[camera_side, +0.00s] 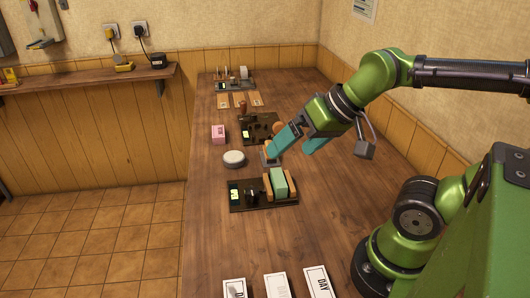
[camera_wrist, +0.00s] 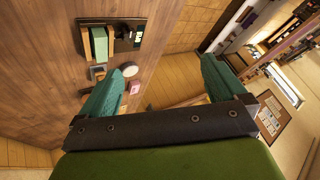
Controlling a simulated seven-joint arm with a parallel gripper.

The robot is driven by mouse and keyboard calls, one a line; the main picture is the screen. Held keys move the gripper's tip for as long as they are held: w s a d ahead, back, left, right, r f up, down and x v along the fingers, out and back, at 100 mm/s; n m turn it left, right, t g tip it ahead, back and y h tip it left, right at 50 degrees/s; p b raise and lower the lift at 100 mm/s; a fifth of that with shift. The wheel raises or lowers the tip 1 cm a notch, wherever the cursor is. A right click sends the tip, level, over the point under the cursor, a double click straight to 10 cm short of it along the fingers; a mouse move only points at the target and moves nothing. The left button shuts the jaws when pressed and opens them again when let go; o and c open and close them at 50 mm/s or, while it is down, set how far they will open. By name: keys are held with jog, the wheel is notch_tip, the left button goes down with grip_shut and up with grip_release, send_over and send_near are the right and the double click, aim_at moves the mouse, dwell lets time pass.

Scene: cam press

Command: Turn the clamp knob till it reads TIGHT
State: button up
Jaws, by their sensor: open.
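The near black fixture (camera_side: 236,207) on the table holds a green block (camera_side: 279,183) between wooden jaws. It carries a small lit display (camera_side: 235,194) and a dark knob-like part (camera_side: 252,194); the lettering is too small to read. The fixture also shows at the upper left of the wrist view, with the green block (camera_wrist: 98,43) beside the black plate (camera_wrist: 124,45). My gripper (camera_side: 290,152) is open, its teal fingers apart, above the table behind this fixture. In the wrist view nothing sits between the fingers (camera_wrist: 160,68). I cannot tell for sure which part is the clamp knob.
A white disc (camera_side: 234,158), a pink box (camera_side: 218,133) and a small grey item (camera_side: 270,157) are near the gripper. A second black fixture (camera_side: 247,131) and a third (camera_side: 236,86) stand farther back. White cards, one marked DAY (camera_side: 319,281), lie in front. Bare wood surrounds the near fixture's front.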

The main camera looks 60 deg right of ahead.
jog(key=shift+c, duration=0.2)
jog(key=shift+f, duration=0.1)
jog(key=shift+c, duration=1.1)
jog(key=w, duration=0.1)
jog(key=w+f+g, duration=0.1)
jog(key=w+f, duration=0.1)
jog(key=shift+w+d+g, duration=0.2)
jog(key=shift+d+g, duration=0.15)
jog(key=shift+g, duration=0.05)
jog(key=shift+c, duration=1.4)
jog(key=n+g+h, duration=0.2)
jog(key=n+g, duration=0.3)
jog(key=n, duration=1.4)
send_over(253, 190)
notch_tip(253, 190, down, 4)
notch_tip(253, 190, down, 16)
jog(key=shift+r, duration=0.1)
jog(key=c, duration=1.1)
